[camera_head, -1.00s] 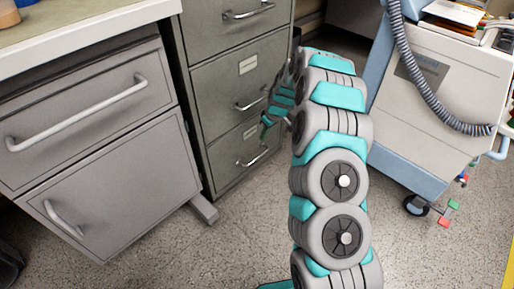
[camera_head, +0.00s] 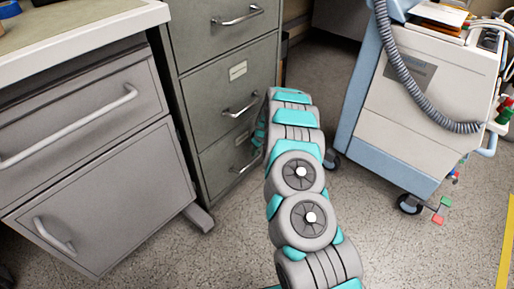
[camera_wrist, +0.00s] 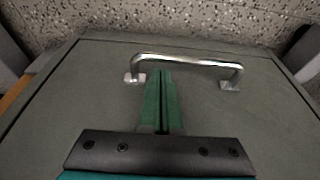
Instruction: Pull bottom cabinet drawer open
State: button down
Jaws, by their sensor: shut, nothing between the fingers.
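The grey-green filing cabinet (camera_head: 185,100) stands left of my arm. Its bottom drawer (camera_head: 215,165) appears shut, with a silver bar handle (camera_head: 246,163) partly covered by my arm. The wrist view shows a drawer front (camera_wrist: 85,95) with a silver handle (camera_wrist: 190,61) running across it. My gripper (camera_wrist: 161,73) is shut and empty. Its green fingers point at the left part of the handle, and their tips end close to the bar. I cannot tell whether they touch it. In the head view the fingers are mostly hidden behind the arm.
A grey cabinet (camera_head: 95,170) under a white worktop (camera_head: 80,35) stands at the left. A blue-and-white wheeled cart (camera_head: 410,115) with a coiled hose stands at the right. Speckled floor (camera_head: 215,255) lies open in front of the filing cabinet.

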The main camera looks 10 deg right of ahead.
jog(key=shift+x, duration=1.15)
jog(key=shift+s, duration=0.15)
jog(key=shift+s+d+b, duration=0.35)
jog(key=shift+s, duration=0.05)
jog(key=s+d+b, duration=0.3)
jog(key=s+d, duration=0.6)
jog(key=s, duration=0.4)
jog(key=s+d+b, duration=0.2)
jog(key=s+d, duration=0.8)
jog(key=s, duration=0.3)
jog(key=s+d+b, duration=0.3)
jog(key=s+d, duration=0.6)
jog(key=s, duration=0.4)
jog(key=shift+d+b, duration=0.2)
jog(key=shift+b, duration=0.15)
jog(key=shift+r, duration=0.1)
